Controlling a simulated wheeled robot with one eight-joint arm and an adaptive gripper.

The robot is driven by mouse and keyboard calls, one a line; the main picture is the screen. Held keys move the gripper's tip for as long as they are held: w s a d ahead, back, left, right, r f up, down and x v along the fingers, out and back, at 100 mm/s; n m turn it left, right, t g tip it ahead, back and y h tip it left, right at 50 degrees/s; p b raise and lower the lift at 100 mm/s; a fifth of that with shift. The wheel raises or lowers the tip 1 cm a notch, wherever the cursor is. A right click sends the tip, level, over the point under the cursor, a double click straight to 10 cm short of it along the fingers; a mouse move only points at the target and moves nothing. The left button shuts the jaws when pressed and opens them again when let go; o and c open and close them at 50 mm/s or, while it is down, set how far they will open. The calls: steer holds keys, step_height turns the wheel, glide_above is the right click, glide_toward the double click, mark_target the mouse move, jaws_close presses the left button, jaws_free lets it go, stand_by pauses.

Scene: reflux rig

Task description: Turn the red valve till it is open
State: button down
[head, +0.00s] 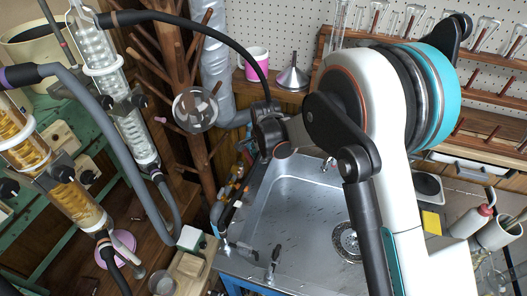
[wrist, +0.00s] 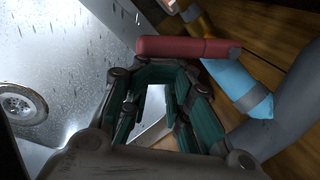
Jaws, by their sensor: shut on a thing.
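The red valve handle (wrist: 188,47) is a rounded red bar lying across the top middle of the wrist view. It sits beside a light-blue pipe piece (wrist: 238,84) with a grey collar. My gripper (wrist: 165,72) has its two dark-green padded fingers at the near side of the bar, shut on it, with a gap showing between the fingers lower down. Exactly how the fingertips meet the bar is partly hidden. In the head view my arm reaches over the sink, and the handle is too small to make out surely.
A steel sink (head: 300,200) with a round drain (head: 346,241) lies below my arm. A grey hose (wrist: 270,135) runs close on the right in the wrist view. A wooden peg rack (head: 185,70), a glass flask (head: 195,109) and glass condensers (head: 110,85) stand to the left.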

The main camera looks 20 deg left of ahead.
mark_target(249, 160)
steer(key=shift+s+a+b, duration=0.2)
steer(key=shift+s+a, duration=0.05)
steer(key=shift+s, duration=0.35)
steer(key=shift+s+a+b, duration=0.15)
steer(key=shift+s+a, duration=0.05)
steer(key=shift+s, duration=0.35)
steer(key=shift+s+a+r+p, duration=0.2)
steer(key=shift+s+r+p, duration=0.1)
steer(key=shift+r, duration=0.5)
steer(key=shift+s+a+r+p, duration=0.15)
steer(key=shift+r+p, duration=0.1)
steer(key=shift+r, duration=0.55)
steer(key=shift+s+a+r+p, duration=0.2)
steer(key=shift+s+r+p, duration=0.1)
steer(key=shift+r, duration=0.5)
